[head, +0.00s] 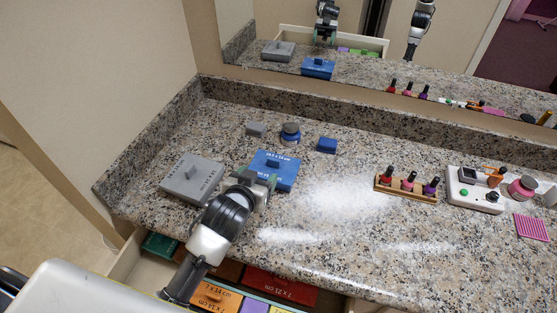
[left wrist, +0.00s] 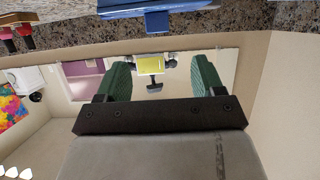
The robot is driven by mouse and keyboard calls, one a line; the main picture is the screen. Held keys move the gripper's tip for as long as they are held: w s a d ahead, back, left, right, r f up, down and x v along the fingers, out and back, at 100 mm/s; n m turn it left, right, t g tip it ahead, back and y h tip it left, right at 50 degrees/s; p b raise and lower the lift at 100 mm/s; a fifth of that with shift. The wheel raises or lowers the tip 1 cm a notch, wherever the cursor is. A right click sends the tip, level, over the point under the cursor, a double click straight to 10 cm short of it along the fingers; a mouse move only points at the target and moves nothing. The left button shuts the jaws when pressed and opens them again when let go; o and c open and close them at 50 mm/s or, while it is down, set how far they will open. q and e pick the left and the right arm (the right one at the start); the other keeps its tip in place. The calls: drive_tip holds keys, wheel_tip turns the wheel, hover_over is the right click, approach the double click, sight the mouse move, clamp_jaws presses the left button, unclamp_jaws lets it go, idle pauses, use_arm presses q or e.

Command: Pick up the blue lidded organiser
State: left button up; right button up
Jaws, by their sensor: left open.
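The blue lidded organiser (head: 284,171) stands on the granite counter, with a size label and a small handle on its lid. It also shows upside down at the top edge of the left wrist view (left wrist: 130,7), with its handle pointing down in the picture. My left gripper (head: 256,181) is open, with its green fingers spread and nothing between them. In the head view it overlaps the organiser's front-left side and hides part of it. In the left wrist view the organiser lies apart from the fingertips. My right gripper is not directly in view.
A grey lidded organiser (head: 189,181) stands close left. Behind are a grey block (head: 256,129), a blue jar (head: 290,134) and a blue block (head: 327,145). Nail polishes in a wooden rack (head: 407,191) stand right. An open drawer with coloured boxes (head: 215,300) lies below. A mirror (head: 450,65) backs the counter.

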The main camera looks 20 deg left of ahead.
sight(273, 161)
use_arm(q)
drive_tip(key=x, duration=0.3)
drive_tip(key=shift+w+f, duration=0.15)
drive_tip(key=shift+w, duration=0.1)
drive_tip(key=x, duration=0.5)
drive_tip(key=shift+w+d+f, duration=0.1)
drive_tip(key=shift+w+d, duration=0.1)
drive_tip(key=shift+d, duration=0.05)
drive_tip(key=shift+w+f, duration=0.1)
drive_tip(key=shift+w, duration=0.15)
use_arm(e)
drive_tip(key=shift+s+a, duration=0.1)
drive_tip(key=shift+s, duration=0.95)
use_arm(q)
drive_tip(key=shift+c, duration=0.3)
use_arm(e)
drive_tip(key=shift+s, duration=0.1)
use_arm(q)
drive_tip(key=shift+c, duration=1.1)
clamp_jaws()
use_arm(e)
drive_tip(key=shift+s+f, duration=0.1)
drive_tip(key=shift+s, duration=0.05)
